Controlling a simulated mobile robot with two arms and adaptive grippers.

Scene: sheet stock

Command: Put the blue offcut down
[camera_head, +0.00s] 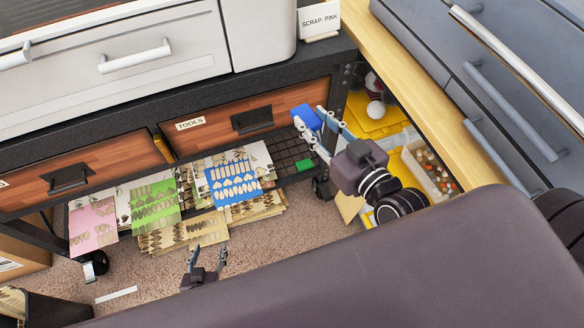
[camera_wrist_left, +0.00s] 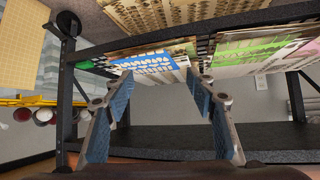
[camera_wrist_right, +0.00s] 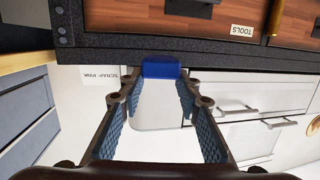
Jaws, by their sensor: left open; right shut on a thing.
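The blue offcut (camera_head: 305,117) is a small plain blue piece. My right gripper (camera_head: 313,124) is shut on it, in front of the TOOLS drawer's right end in the head view. In the right wrist view the blue offcut (camera_wrist_right: 160,67) sits between the fingertips. My left gripper (camera_head: 206,258) is open and empty, low in front of the shelf of sheets. In the left wrist view its fingers (camera_wrist_left: 160,88) stand apart with nothing between them.
Pink (camera_head: 93,222), green (camera_head: 155,208) and blue (camera_head: 233,183) cut-out sheets lie on the lower shelf. A black gridded tray (camera_head: 285,152) holds a green piece (camera_head: 305,165). A SCRAP: PINK sign (camera_head: 319,22) stands on top. A clear bin (camera_head: 430,168) is at right.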

